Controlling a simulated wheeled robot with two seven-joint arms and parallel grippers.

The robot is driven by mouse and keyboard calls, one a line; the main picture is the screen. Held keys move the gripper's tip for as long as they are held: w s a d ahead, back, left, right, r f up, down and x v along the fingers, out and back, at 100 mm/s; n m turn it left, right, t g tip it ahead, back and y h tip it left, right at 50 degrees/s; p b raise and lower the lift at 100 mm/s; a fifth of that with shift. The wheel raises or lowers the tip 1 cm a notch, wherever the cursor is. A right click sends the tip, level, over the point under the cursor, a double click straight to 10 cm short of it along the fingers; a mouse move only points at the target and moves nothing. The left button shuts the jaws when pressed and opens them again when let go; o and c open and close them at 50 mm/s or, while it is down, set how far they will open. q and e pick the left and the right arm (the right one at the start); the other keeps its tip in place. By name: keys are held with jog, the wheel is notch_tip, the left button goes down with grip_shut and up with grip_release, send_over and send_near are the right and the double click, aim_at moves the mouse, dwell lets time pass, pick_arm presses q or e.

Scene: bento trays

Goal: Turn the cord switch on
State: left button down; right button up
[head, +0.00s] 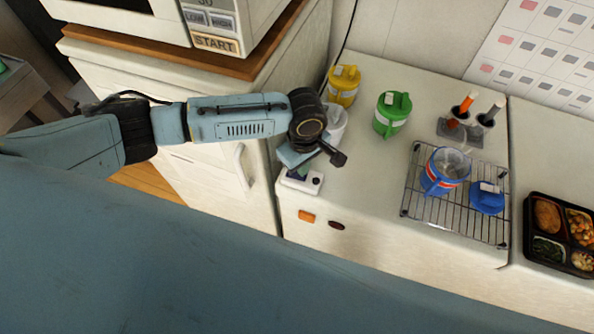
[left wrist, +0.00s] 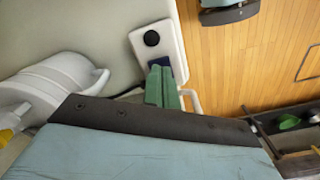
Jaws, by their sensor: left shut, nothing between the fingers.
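The cord switch (head: 303,180) is a small white box at the left front corner of the counter, with a round black button on its right part. In the left wrist view the switch (left wrist: 143,38) shows the black button and a dark blue patch at its other end. My left gripper (head: 299,172) is over the left part of the switch, pointing down. Its green fingers (left wrist: 161,86) are shut and empty, with tips at or just over the dark blue patch. I cannot tell whether they touch it. My right gripper is not in view.
A white pitcher (left wrist: 50,88) stands close beside the gripper. Yellow (head: 343,85) and green (head: 391,115) lidded cups stand behind. A wire rack (head: 420,205) holds a blue cup (head: 436,181) and a blue lid (head: 487,198). A bento tray (head: 530,225) lies far right. The counter edge is near the switch.

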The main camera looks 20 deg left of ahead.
pick_arm(q)
jog(key=shift+f, duration=0.65)
jog(key=shift+r, duration=0.1)
notch_tip(320, 180, up, 5)
jog(key=p, duration=0.5)
jog(key=shift+f+p, duration=0.2)
jog(key=shift+p, duration=0.2)
jog(key=shift+r, duration=1.15)
